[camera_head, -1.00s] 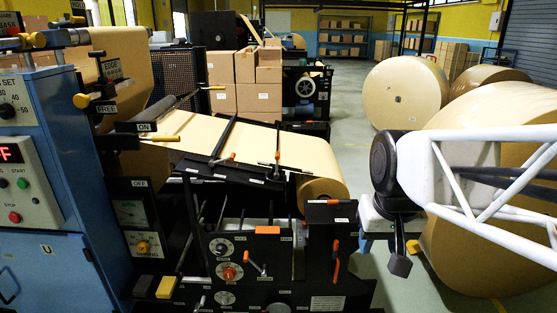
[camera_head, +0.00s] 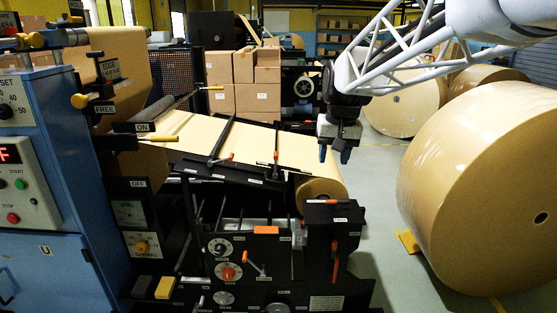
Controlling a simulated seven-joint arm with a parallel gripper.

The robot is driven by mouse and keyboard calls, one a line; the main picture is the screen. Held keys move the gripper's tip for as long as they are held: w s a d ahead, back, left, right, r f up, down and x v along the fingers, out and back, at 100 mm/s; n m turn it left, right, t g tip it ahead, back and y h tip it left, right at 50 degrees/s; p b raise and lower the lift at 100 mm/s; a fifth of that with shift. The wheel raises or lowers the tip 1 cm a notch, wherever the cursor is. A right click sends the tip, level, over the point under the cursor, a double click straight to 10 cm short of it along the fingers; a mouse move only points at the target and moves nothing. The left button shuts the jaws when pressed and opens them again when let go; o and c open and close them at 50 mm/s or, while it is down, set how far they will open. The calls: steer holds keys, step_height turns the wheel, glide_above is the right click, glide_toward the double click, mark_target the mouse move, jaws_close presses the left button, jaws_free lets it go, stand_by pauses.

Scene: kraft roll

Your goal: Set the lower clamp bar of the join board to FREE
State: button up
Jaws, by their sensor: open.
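The join board (camera_head: 230,171) is a dark sloping board at the front of the machine, with brown paper running over it. Two dark bars with orange ends cross the paper there. One bar (camera_head: 222,138) is on the left and a shorter bar (camera_head: 277,147) is on the right, nearer the paper's curved end. Their labels are too small to read, so I cannot tell which is the lower clamp bar or how it is set. My gripper (camera_head: 334,154) points down, open and empty, right of and above the board, touching nothing visible.
A black control block (camera_head: 335,225) with orange levers stands below the board. A large kraft roll (camera_head: 480,195) fills the right side. A blue cabinet (camera_head: 60,150) stands at left. Boxes (camera_head: 255,80) are stacked behind. Open floor (camera_head: 375,190) lies between machine and roll.

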steer(key=w+a+f, duration=0.1)
steer(key=w+a, duration=0.2)
steer(key=w, duration=0.7)
steer(key=w+a+f, duration=0.2)
steer(key=w+a, duration=0.1)
steer(key=w, duration=0.7)
steer(key=g+y, duration=0.1)
steer(key=g, duration=0.1)
glide_above(276, 152)
steer(key=f, duration=0.5)
steer(key=d+f, duration=0.1)
steer(key=f, duration=0.2)
steer(key=shift+s+f, duration=0.2)
steer(key=shift+f, duration=0.05)
steer(key=shift+a+f, duration=0.1)
steer(key=shift+a+f, duration=0.2)
steer(key=shift+f, duration=1.1)
steer(key=shift+a+f, duration=0.15)
steer(key=shift+f, duration=1.1)
steer(key=shift+a+f, duration=0.2)
steer(key=shift+f, duration=1.1)
